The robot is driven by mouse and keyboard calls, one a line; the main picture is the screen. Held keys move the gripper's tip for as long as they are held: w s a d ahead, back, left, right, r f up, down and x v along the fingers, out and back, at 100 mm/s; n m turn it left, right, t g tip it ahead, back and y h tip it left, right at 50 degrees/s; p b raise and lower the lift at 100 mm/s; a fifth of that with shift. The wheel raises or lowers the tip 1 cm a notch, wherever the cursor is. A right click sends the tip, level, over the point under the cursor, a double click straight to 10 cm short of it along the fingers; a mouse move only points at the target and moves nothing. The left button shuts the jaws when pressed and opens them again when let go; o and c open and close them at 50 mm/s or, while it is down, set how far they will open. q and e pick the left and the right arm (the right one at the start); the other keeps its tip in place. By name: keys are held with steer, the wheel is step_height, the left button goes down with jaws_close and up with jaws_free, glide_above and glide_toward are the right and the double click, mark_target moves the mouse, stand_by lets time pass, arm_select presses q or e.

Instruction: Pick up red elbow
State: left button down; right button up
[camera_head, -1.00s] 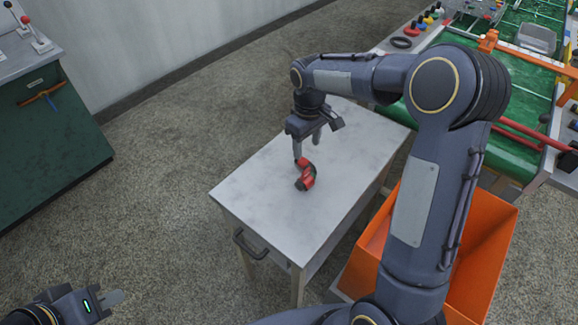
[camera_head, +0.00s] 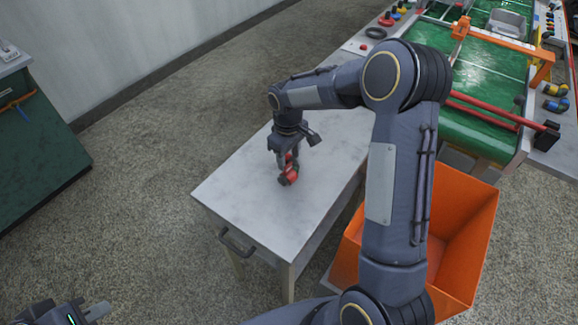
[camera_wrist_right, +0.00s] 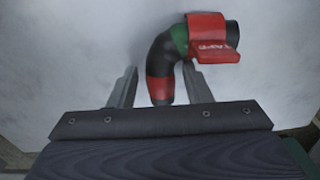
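The red elbow (camera_head: 289,173), a bent black hose piece with red ends and a green band, lies on the grey table (camera_head: 240,195). In the right wrist view the elbow (camera_wrist_right: 165,55) curves up and to the right, with a red flap at its far end. My right gripper (camera_head: 288,160) points down at it. Its fingers (camera_wrist_right: 159,88) stand on either side of the near red end, with gaps visible, so it is open around the elbow. My left gripper (camera_head: 97,311) is at the bottom left, away from the table; its finger opening is unclear.
An orange bin (camera_head: 465,235) stands right of the table, partly behind my right arm. A green conveyor (camera_head: 475,130) with red and orange bars is at the upper right. A green cabinet (camera_head: 40,140) stands at the left. Most of the tabletop is clear.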

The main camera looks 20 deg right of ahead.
steer(key=c, duration=0.9)
steer(key=shift+o, duration=0.2)
steer(key=shift+r, duration=0.1)
